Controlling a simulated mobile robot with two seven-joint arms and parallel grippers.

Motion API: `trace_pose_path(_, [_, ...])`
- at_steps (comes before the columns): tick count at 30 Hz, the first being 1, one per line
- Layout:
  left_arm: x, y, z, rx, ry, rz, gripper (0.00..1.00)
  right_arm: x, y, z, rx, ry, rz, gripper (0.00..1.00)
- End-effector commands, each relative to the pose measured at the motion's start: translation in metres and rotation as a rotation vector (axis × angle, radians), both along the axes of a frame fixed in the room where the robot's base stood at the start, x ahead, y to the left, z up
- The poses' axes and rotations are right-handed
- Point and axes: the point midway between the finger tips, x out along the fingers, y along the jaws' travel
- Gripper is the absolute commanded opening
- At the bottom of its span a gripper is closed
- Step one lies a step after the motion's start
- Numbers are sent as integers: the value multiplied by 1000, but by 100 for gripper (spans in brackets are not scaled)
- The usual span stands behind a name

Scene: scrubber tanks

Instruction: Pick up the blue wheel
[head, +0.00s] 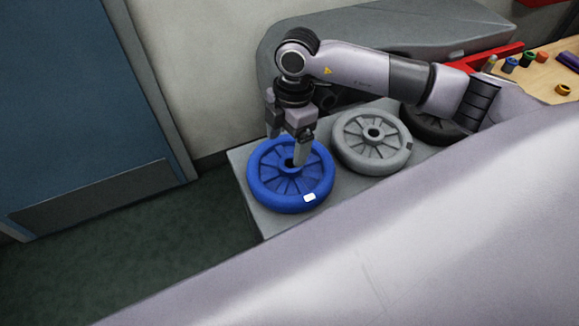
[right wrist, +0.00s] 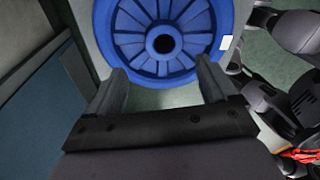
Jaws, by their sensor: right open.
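The blue wheel (head: 268,192) lies flat at the left end of a grey surface, with a small white label on its rim. My right gripper (head: 288,152) is over the wheel, pointing down, with its jaws apart. In the head view one fingertip overlaps the wheel near its hub; I cannot tell whether it touches. In the right wrist view the blue wheel (right wrist: 192,67) fills the top middle, and the open fingers of my right gripper (right wrist: 160,85) overlap its near rim on both sides with nothing gripped. My left gripper is not in view.
A grey wheel (head: 357,156) lies right beside the blue one, and a black wheel (head: 424,122) is partly hidden behind my arm. A grey surface (head: 243,176) carries them. A wooden board (head: 545,77) with small coloured parts is at right. A blue door (head: 75,100) stands left.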

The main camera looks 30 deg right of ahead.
Motion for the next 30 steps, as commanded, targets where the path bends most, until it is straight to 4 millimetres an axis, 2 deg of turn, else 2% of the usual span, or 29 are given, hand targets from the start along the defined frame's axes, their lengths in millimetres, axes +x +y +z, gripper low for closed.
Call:
trace_pose_path(7, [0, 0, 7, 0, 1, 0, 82, -7, -12, -34, 1, 5, 1, 86])
trace_pose_path(10, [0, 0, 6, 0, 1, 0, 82, -7, -9, -47, 4, 3, 3, 86])
trace_pose_path(14, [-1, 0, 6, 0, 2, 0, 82, -7, -7, -55, 5, 1, 4, 86])
trace_pose_path(20, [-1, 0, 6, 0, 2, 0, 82, -7, -7, -56, 6, 1, 4, 86])
trace_pose_path(23, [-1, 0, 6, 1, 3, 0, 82, -7, -7, -56, 6, 0, 4, 56])
trace_pose_path(28, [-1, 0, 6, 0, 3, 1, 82, -7, -7, -55, 6, 1, 4, 1])
trace_pose_path(30, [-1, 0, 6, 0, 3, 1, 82, -6, -7, -54, 8, -2, 5, 0])
